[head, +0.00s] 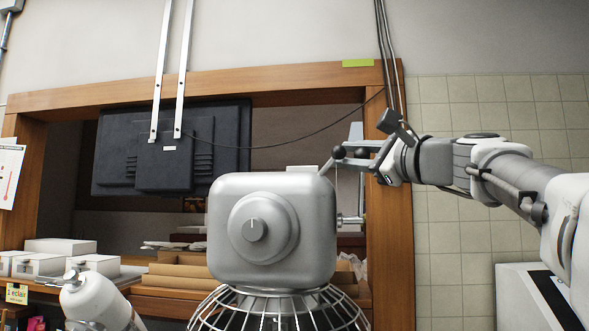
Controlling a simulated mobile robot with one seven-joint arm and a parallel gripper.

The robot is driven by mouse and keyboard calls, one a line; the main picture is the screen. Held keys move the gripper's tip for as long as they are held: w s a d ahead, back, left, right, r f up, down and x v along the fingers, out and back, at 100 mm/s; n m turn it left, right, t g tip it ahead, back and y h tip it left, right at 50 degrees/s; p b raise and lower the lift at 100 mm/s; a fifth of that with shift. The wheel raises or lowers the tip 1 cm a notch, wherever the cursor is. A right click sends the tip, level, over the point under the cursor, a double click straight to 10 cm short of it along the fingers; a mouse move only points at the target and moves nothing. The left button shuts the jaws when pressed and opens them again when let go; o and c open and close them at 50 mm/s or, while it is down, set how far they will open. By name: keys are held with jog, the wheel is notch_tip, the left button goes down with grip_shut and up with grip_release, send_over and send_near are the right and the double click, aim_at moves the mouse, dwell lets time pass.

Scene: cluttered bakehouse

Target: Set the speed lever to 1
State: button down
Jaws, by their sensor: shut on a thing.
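A metallic mixer (226,269) stands in the middle of the head view, with a round dial (255,228) on its front. The speed lever (326,166) is a short rod with a dark ball end, at the mixer's upper right corner. It tilts up and to the right. My gripper (344,154) reaches in from the right and is shut on the lever at its ball end. The fingers partly cover the ball. The lever's base is hidden behind the mixer head, and no speed marks can be read.
A wire guard (280,311) sits below the mixer head. A wooden frame (391,245) stands close behind my gripper, with hanging cables (385,40) above. A dark monitor (122,160) hangs at the left. White boxes (60,246) sit on the shelf at left.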

dwell(0.3)
jog(key=c, duration=0.6)
grip_release()
jog(key=shift+f, duration=0.1)
jog(key=shift+p, duration=0.35)
